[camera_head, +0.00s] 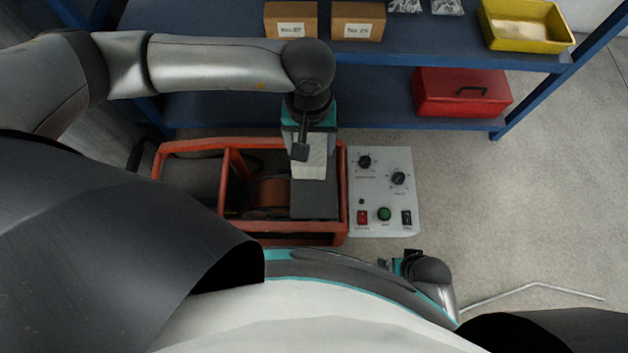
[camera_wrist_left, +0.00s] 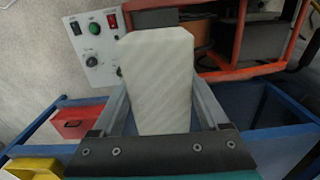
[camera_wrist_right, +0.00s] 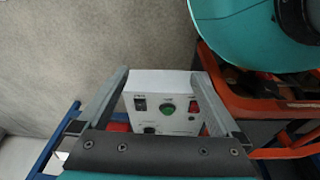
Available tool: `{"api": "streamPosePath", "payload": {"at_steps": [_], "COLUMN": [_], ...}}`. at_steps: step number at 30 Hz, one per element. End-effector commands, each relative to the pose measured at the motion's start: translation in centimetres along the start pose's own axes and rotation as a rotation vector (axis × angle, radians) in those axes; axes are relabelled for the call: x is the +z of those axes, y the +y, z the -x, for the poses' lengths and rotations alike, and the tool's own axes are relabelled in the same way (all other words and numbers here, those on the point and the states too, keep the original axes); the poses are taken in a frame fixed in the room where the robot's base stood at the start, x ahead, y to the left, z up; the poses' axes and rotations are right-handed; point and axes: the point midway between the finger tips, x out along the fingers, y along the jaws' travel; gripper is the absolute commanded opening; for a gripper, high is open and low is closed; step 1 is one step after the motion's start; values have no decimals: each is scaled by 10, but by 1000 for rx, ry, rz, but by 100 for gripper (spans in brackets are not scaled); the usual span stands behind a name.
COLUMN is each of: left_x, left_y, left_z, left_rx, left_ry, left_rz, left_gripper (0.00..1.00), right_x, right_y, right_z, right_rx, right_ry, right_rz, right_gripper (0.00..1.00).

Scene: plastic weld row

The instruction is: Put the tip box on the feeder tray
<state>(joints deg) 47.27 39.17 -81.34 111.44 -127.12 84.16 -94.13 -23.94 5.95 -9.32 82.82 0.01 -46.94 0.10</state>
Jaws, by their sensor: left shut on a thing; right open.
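The tip box, a pale off-white block (camera_wrist_left: 158,80), is between the fingers of my left gripper (camera_wrist_left: 160,100). In the head view the tip box (camera_head: 309,168) hangs below the left gripper (camera_head: 309,140), over or just behind a dark grey flat surface (camera_head: 315,203) on the orange-framed machine, which looks like the feeder tray. I cannot tell whether box and surface touch. My right gripper (camera_wrist_right: 162,85) is open and empty, facing the control panel; its fingers are mostly hidden in the head view.
The orange frame (camera_head: 250,240) surrounds the machine, with a white control panel (camera_head: 385,215) at its right. A blue shelf (camera_head: 220,50) behind holds cardboard boxes (camera_head: 291,20), a yellow bin (camera_head: 525,25) and a red toolbox (camera_head: 462,92). A bent rod (camera_head: 530,287) lies on the open floor.

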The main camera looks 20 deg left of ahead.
Motion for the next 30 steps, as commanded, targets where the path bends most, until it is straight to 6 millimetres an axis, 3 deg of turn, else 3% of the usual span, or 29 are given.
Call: {"api": "streamPosePath", "payload": {"at_steps": [3,11,30], "left_x": [0,0,0], "left_y": [5,8,7], "left_z": [-20,-36,-141], "left_rx": [-1,-2,-2], "left_ry": [4,4,4], "left_rz": [17,32,30], "left_gripper": [13,13,13], "right_x": [-7,-17,-69], "right_y": [1,0,0], "right_z": [-5,2,70], "right_rx": [2,1,2], "right_ry": [10,18,127], "right_rz": [-2,-3,-11], "right_gripper": [100,100,100]}}
